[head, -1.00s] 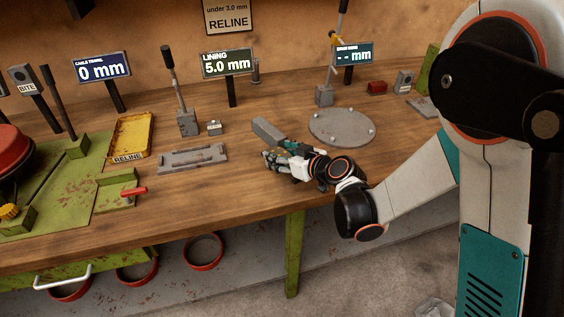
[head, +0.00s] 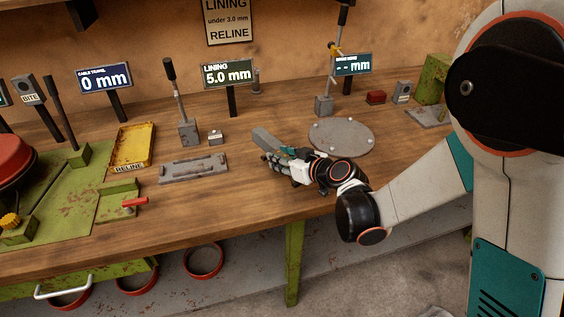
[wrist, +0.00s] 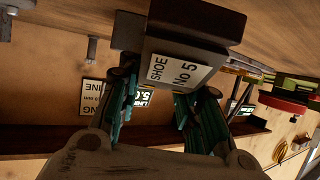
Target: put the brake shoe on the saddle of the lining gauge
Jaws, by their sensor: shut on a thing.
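The brake shoe (head: 265,139) is a grey block in my gripper (head: 277,155), above the middle of the bench. In the wrist view the shoe (wrist: 196,22) fills the top middle, with a white label reading "SHOE No 5". The fingers (wrist: 155,95) are shut on it from both sides. The lining gauge (head: 187,131), a grey block with an upright black-handled lever, stands to the left and behind my gripper. Its display (head: 228,73) reads "LINING 5.0 mm". A flat grey fixture (head: 193,168) lies in front of it; I cannot tell which part is the saddle.
A round grey plate (head: 341,136) lies right of my gripper. A small grey block (head: 215,137) sits beside the gauge. A yellow "RELINE" tray (head: 132,146) and a green fixture (head: 70,183) are at left. The bench front (head: 200,220) is clear.

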